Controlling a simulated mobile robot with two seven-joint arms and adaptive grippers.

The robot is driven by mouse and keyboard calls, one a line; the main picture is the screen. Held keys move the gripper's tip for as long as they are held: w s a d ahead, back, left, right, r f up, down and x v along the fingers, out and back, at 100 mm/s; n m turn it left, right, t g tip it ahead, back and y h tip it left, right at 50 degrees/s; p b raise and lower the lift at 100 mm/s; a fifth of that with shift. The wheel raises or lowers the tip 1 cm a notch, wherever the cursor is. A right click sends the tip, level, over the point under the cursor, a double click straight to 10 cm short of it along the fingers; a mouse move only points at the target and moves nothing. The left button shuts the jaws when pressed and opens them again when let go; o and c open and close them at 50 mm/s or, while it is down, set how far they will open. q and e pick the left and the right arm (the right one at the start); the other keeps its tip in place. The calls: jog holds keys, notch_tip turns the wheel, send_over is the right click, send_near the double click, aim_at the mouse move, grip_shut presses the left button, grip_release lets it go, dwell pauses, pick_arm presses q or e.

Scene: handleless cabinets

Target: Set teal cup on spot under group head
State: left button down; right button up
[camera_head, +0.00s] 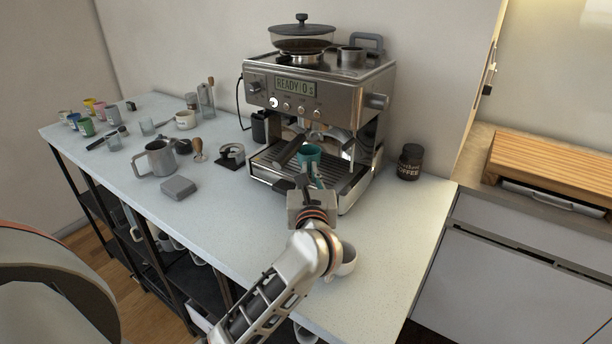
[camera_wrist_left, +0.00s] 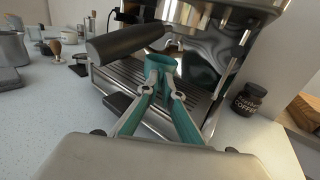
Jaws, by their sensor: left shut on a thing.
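The teal cup (camera_head: 309,153) is at the espresso machine (camera_head: 322,78), over the drip tray (camera_head: 345,188) and below the group head area. My left gripper (camera_head: 312,172) reaches in from the front and is shut on the cup. In the left wrist view the teal cup (camera_wrist_left: 161,66) sits between the fingertips (camera_wrist_left: 160,82), beside the black portafilter handle (camera_wrist_left: 125,43). Whether the cup's base touches the tray is hidden by the fingers. My right gripper is not in view.
A white cup (camera_head: 346,260) stands on the counter beside my left arm. A coffee jar (camera_head: 410,162) stands right of the machine. A metal pitcher (camera_head: 155,159), a grey block (camera_head: 178,188) and a tamper (camera_head: 198,149) stand left. The front right counter is clear.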

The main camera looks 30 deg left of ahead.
aim_at(317, 162)
pick_arm(q)
jog(key=shift+w+d+b, duration=0.15)
jog(key=shift+w+b, duration=0.25)
jog(key=shift+w, duration=1.5)
jog(key=shift+f, duration=0.35)
jog(key=c, duration=2.2)
grip_release()
jog(key=shift+o, duration=0.2)
jog(key=v, duration=1.2)
